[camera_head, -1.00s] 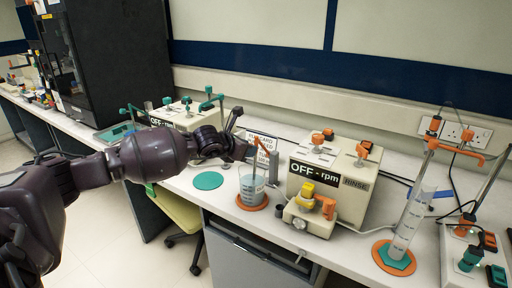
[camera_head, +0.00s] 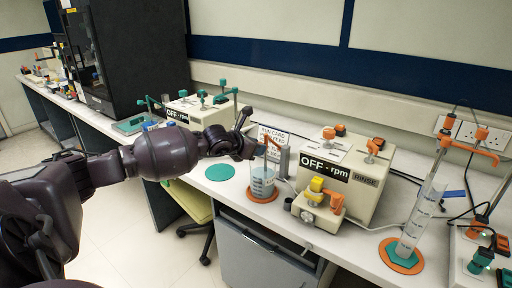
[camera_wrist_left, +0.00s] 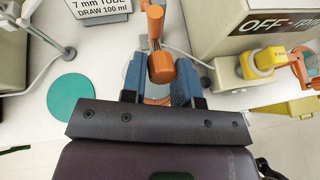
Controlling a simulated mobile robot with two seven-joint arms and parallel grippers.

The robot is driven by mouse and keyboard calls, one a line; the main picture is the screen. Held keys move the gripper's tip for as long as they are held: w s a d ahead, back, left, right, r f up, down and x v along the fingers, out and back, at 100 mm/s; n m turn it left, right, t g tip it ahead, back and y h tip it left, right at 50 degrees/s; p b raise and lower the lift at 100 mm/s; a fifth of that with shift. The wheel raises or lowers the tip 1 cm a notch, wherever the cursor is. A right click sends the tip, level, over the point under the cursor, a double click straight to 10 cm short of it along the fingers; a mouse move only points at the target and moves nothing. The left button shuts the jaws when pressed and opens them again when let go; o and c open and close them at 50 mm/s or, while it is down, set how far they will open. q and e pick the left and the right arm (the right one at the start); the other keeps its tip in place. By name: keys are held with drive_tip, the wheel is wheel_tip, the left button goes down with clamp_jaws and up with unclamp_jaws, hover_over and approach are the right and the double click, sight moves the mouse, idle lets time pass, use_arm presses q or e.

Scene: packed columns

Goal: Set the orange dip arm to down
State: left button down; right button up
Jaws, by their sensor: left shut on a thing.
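The orange dip arm (camera_wrist_left: 161,66) lies between the fingers of my left gripper (camera_wrist_left: 157,82) in the left wrist view. The gripper is shut on its rounded orange end. In the head view the dip arm (camera_head: 272,143) reaches from a grey post toward the gripper (camera_head: 257,149), above a clear beaker (camera_head: 262,182). The beaker holds bluish liquid and stands on an orange round mat (camera_head: 262,196). The dip arm's lower parts are partly hidden by the gripper in both views. My right gripper is not in view.
Right of the beaker stands a cream box with an "OFF - rpm" display (camera_head: 325,168) and a yellow-and-orange valve unit (camera_head: 317,210). A tilted cylinder (camera_head: 418,222) stands far right. A green round mat (camera_head: 219,173) is bare, left of the beaker.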

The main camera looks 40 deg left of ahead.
use_arm(q)
drive_tip(key=c, duration=1.1)
unclamp_jaws()
drive_tip(key=shift+s+d+f, duration=0.15)
drive_tip(key=shift+f, duration=0.6)
drive_tip(key=shift+c, duration=0.2)
drive_tip(key=shift+o, duration=1)
drive_tip(key=shift+r, duration=0.3)
drive_tip(key=p+v, duration=0.2)
drive_tip(key=v, duration=0.8)
drive_tip(key=shift+s+r, duration=0.2)
drive_tip(key=shift+r, duration=0.05)
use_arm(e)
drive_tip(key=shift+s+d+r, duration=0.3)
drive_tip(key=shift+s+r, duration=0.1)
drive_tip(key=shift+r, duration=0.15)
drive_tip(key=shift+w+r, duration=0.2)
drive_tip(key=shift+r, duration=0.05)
